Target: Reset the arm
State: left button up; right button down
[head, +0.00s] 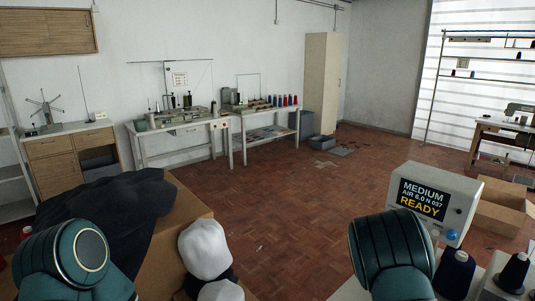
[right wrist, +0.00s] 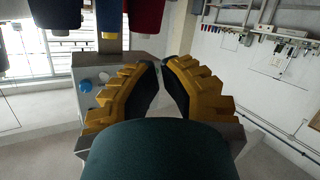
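My right arm (head: 392,250) comes in at the bottom of the head view, just left of a white box with a display (head: 434,200) reading "MEDIUM", "AIR 6.0 N 037" and "READY". Its gripper is hidden there. In the right wrist view my right gripper (right wrist: 162,65) has yellow fingers with dark pads. A narrow gap shows between them, and nothing is held. My left arm (head: 75,260) is at the bottom left of the head view, beside dark cloth. Its gripper is out of view.
Thread cones (head: 457,272) stand near my right arm; cones (right wrist: 145,15) also hang into the upside-down right wrist view. Dark cloth (head: 105,215) and white rounded items (head: 205,248) lie on cardboard at left. An open carton (head: 497,212) sits right. The middle floor is clear.

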jog(key=s+a+f+m+g+y+b, duration=0.1)
jog(key=s+a+f+g+y+b, duration=0.15)
jog(key=s+a+f, duration=0.5)
jog(key=s+a+f+m+g+y+b, duration=0.1)
jog(key=s+a+f+g+y, duration=0.2)
jog(key=f, duration=0.8)
pick_arm(q)
notch_tip(320, 180, down, 7)
jog(key=s+b, duration=0.1)
jog(key=b, duration=0.2)
pick_arm(e)
jog(key=s+a+f+g+y, duration=0.1)
jog(key=s+a+g+y, duration=0.1)
jog(key=s+a, duration=0.4)
jog(key=s+a+f+n+g+y, duration=0.1)
jog(key=s+a+f+g+y, duration=0.1)
jog(key=s+a+g, duration=0.2)
jog(key=s+a, duration=0.2)
jog(key=a, duration=0.2)
jog(key=shift+s+f+g, duration=0.3)
jog(key=shift+g, duration=0.05)
jog(key=shift+d, duration=0.15)
